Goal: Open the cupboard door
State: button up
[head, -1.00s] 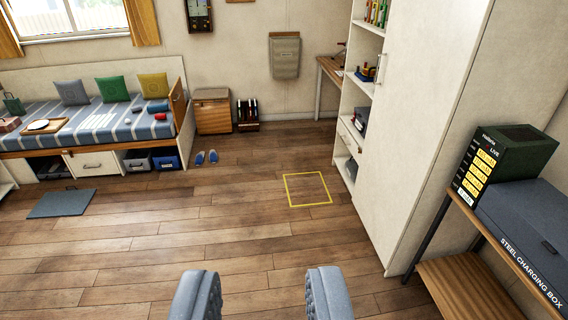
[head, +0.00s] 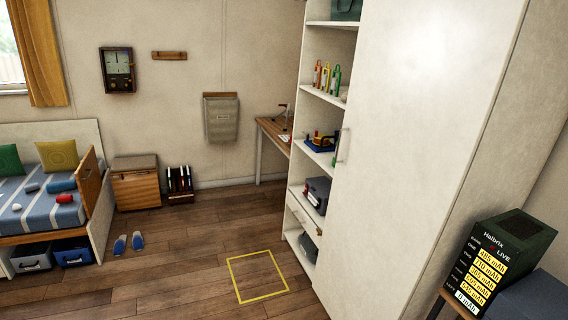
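The tall white cupboard door (head: 400,150) stands right of centre and looks shut. Its slim metal handle (head: 339,148) is on the door's left edge, beside the open shelves (head: 318,103). My gripper is outside the present view, so its fingers cannot be seen.
A yellow square (head: 258,276) is marked on the wooden floor in front of the shelves. A dark box with a display (head: 500,262) stands on a table at the right. A bed (head: 50,205), a wooden cabinet (head: 136,184) and blue slippers (head: 129,243) are at the left. The middle floor is clear.

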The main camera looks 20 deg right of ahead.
aim_at(427, 77)
jog(key=z, duration=0.15)
jog(key=i, duration=1.25)
jog(key=z, duration=0.85)
jog(key=i, duration=1.65)
jog(key=z, duration=0.7)
